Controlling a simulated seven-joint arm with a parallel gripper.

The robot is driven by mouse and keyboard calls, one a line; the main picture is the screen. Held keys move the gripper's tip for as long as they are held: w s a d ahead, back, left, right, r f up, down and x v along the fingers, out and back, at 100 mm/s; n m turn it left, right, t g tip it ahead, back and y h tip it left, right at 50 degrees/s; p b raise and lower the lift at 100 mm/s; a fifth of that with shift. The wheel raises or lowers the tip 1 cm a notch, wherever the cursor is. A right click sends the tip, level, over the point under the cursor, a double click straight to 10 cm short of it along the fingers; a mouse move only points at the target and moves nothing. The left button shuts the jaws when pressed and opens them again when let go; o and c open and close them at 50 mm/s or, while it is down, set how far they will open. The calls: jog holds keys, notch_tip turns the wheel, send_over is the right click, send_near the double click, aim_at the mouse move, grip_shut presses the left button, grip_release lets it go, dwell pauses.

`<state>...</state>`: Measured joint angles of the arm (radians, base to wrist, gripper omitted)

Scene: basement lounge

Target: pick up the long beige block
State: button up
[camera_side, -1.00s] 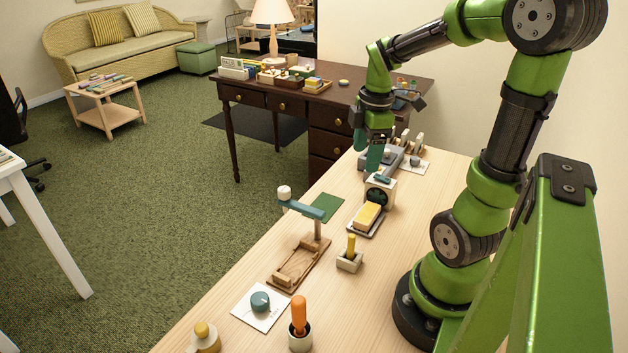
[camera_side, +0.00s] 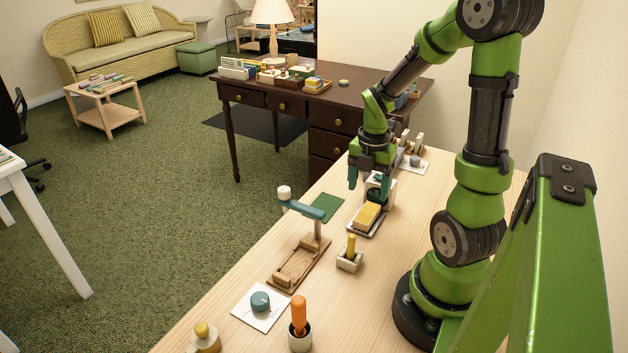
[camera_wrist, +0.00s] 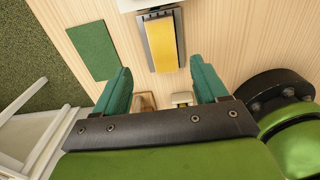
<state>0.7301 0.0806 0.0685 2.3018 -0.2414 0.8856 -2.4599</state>
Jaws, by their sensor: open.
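A long yellow-beige block (camera_side: 367,215) lies on a grey tray (camera_side: 353,228) on the light wood table. In the wrist view the block (camera_wrist: 166,45) lies lengthwise on its grey tray (camera_wrist: 145,37), just ahead of the fingertips and roughly centred between them. My gripper (camera_side: 366,187) is open and empty, above the table and just behind the block in the side view. Its two teal fingers also show in the wrist view (camera_wrist: 160,68), one on each side, apart from the block.
A white device with a dark round dial (camera_side: 379,191) stands close behind the block. A teal-armed stand (camera_side: 305,208), a green mat (camera_side: 328,207) and a yellow peg in a holder (camera_side: 350,252) are nearby. An orange-handled tool (camera_side: 299,315) stands in front.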

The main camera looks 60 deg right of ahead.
aim_at(367, 214)
jog(key=f, duration=0.7)
jog(key=shift+s+a+f, duration=0.15)
jog(key=shift+s+a, duration=0.1)
jog(key=shift+c, duration=0.3)
